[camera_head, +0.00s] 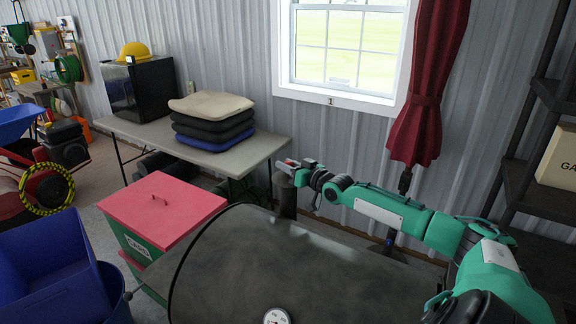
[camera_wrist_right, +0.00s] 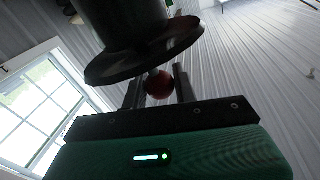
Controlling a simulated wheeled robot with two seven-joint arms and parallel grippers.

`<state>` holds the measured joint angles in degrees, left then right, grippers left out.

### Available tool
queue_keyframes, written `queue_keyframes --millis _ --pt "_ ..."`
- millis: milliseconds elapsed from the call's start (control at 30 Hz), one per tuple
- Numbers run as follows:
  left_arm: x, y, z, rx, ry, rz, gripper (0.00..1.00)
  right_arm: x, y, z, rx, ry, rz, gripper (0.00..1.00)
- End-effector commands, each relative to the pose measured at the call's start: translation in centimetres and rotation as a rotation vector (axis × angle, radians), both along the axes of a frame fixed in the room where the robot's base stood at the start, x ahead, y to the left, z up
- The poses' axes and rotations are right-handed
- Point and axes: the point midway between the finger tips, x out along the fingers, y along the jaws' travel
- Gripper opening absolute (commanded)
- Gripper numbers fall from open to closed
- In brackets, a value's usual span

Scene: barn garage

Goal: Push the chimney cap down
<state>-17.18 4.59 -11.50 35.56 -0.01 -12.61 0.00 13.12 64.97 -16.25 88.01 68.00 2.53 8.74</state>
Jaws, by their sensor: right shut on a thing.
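The dark chimney (camera_head: 287,200) stands upright at the far side of a large black smoker barrel (camera_head: 270,265). In the right wrist view the chimney cap (camera_wrist_right: 140,55) shows as a dark, wide-rimmed disc on the chimney pipe (camera_wrist_right: 125,20). A red ball knob (camera_wrist_right: 158,84) sits by the cap's rim. My right gripper (camera_head: 288,166) is at the chimney top, and in the wrist view its two fingers (camera_wrist_right: 158,88) are on either side of the knob, shut on it. Any gap under the cap is hard to judge. My left gripper is not in view.
A red-lidded box (camera_head: 160,208) and a blue bin (camera_head: 50,265) stand left of the smoker. A table (camera_head: 255,150) with stacked cushions (camera_head: 212,125) is behind. A dark shelf (camera_head: 515,150) stands at right, near my right arm. A red curtain (camera_head: 425,100) hangs behind the arm.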

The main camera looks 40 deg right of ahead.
Motion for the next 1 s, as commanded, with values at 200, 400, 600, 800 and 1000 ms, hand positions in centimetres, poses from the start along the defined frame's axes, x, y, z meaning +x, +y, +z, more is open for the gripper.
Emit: queue_keyframes --millis 200,400,600,800,1000 --pt "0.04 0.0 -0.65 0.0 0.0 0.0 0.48 -0.02 0.02 -0.92 0.001 0.004 0.0 0.0" --pt "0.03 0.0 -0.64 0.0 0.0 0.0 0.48 -0.04 0.06 -1.09 0.0 0.007 0.0 0.36" --pt "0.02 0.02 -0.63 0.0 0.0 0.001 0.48 -0.02 0.02 -0.9 0.001 0.004 0.0 0.49" --pt "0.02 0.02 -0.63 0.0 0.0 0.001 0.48 -0.1 0.0 -0.83 0.001 0.003 0.001 0.49" --pt "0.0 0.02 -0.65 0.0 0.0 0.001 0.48 -0.99 -0.05 -0.99 0.002 0.004 0.001 0.49"
